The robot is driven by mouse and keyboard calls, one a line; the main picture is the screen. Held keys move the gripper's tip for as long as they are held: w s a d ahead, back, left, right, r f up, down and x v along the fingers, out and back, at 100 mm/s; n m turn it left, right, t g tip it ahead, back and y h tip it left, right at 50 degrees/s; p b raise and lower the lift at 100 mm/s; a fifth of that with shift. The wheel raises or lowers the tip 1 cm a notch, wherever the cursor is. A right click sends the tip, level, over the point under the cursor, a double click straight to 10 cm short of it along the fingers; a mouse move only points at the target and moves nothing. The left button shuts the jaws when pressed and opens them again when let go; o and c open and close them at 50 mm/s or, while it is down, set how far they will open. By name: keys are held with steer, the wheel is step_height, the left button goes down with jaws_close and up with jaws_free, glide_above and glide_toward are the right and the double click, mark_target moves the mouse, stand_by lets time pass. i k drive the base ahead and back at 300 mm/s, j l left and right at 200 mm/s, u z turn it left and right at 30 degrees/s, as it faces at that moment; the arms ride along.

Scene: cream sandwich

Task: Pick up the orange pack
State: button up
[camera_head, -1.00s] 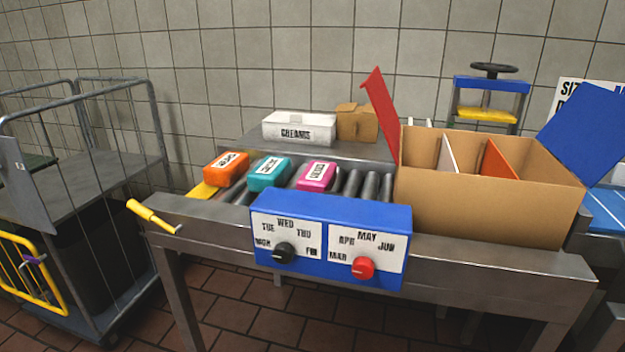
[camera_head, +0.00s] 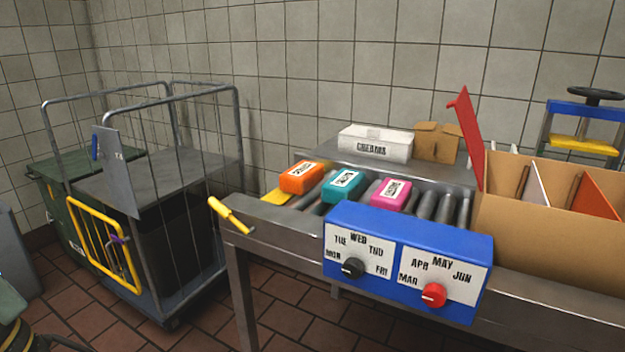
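The orange pack (camera_head: 300,177) lies on the roller conveyor (camera_head: 425,206), at the left end of a row of packs. It has a white label with dark lettering on top. A teal pack (camera_head: 343,185) lies just to its right, and a pink pack (camera_head: 391,194) lies right of that. A yellow piece (camera_head: 277,197) shows beside the orange pack's left side. My gripper is not in view.
A cardboard box (camera_head: 545,235) with dividers stands right. A white box (camera_head: 375,143) sits behind. A wheeled cage cart (camera_head: 190,166) stands left; tiled floor separates them.

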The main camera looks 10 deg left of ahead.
mark_target(302, 177)
steer(key=i+j+z, duration=0.45)
steer(key=j, duration=0.25)
steer(key=i+j+z, duration=0.1)
steer(key=j+z, duration=0.15)
steer(key=j, duration=0.1)
